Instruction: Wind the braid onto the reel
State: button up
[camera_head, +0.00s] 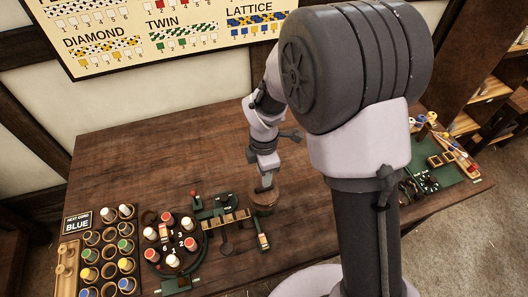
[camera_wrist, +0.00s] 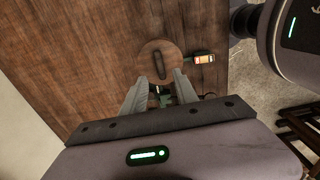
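A round brown wooden piece, which looks like the reel, stands on the bench below my gripper in the head view (camera_head: 265,204). In the wrist view the reel (camera_wrist: 147,58) shows as a disc with a dark bar across its top. My gripper (camera_wrist: 160,77) has its two fingers apart, with nothing seen held between them. It points at the near edge of the disc; I cannot tell whether it touches. In the head view my gripper (camera_head: 265,184) is just above the reel. The braid cannot be made out in either view.
Left of the reel are a green fixture with a wooden strip (camera_head: 228,219) and a round braiding stand with red and white bobbins (camera_head: 172,258). A bobbin rack (camera_head: 82,277) and a "BLUE" sign (camera_head: 78,222) stand farther left. A green mat (camera_head: 448,172) lies right. The back bench is clear.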

notch_tip(320, 180, up, 10)
jog(key=p, duration=0.2)
jog(key=shift+r, duration=0.2)
jog(key=s+d+m+t+y+b, duration=0.1)
jog(key=s+d+m+t+b, duration=0.2)
jog(key=s+m+b, duration=0.5)
jog(key=s+d+m+t+y+b, duration=0.1)
jog(key=s+d+m+b, duration=0.4)
jog(key=m, duration=1.2)
jog(key=s+t+b, duration=0.1)
jog(key=s+b, duration=0.2)
jog(key=s, duration=0.1)
jog(key=shift+s+d+m+t, duration=0.15)
jog(key=shift+d+m+t, duration=0.15)
jog(key=shift+d+t, duration=0.1)
